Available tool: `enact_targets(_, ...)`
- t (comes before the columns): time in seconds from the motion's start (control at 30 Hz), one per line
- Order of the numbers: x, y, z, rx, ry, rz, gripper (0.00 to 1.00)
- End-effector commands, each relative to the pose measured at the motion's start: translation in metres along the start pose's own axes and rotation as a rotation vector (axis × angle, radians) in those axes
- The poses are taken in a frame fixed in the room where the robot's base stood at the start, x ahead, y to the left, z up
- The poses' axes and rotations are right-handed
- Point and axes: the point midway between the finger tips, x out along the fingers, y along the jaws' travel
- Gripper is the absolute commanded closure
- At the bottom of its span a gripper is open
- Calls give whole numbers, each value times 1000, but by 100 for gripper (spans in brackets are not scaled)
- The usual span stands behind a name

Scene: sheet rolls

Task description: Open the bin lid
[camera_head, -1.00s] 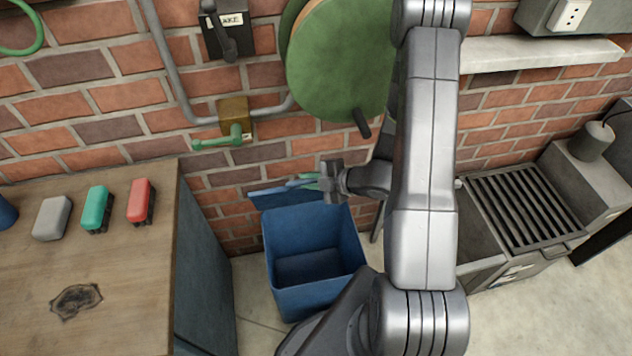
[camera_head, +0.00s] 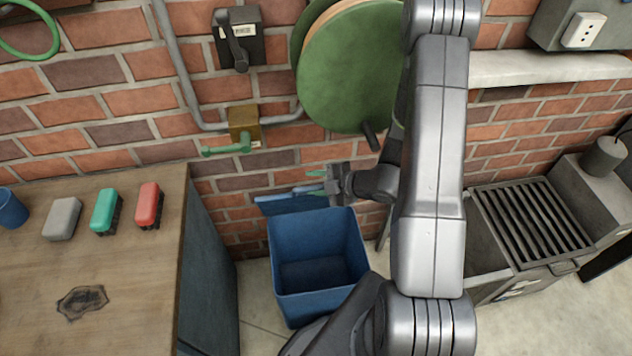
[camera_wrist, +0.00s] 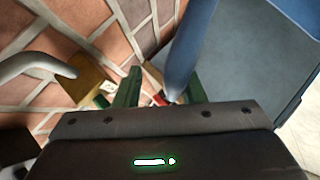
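The blue bin (camera_head: 318,270) stands on the floor against the brick wall, and its inside is visible from above. Its blue lid (camera_head: 285,203) is raised at the back of the bin, near the wall. My gripper (camera_head: 317,182) is at the raised lid, above the bin's back rim. In the wrist view, the green fingers of my gripper (camera_wrist: 163,88) are apart. The lid (camera_wrist: 182,50) shows edge-on between them, closer to the right finger, with a gap to the left one. Whether the right finger touches the lid cannot be told.
A wooden bench (camera_head: 130,270) with a red block (camera_head: 148,203), a green block (camera_head: 105,210) and a grey block (camera_head: 62,217) stands left. A brass valve box (camera_head: 244,122) and a green reel (camera_head: 355,65) are on the wall. A grated metal unit (camera_head: 525,225) stands right.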

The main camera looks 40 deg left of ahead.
Motion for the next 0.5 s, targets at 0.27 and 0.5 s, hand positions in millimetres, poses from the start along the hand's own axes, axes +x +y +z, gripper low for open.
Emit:
enact_targets(0.27, -19, 1, 1, 0, -2, 3, 64)
enact_targets(0.5, -71, 1, 2, 0, -5, 4, 64)
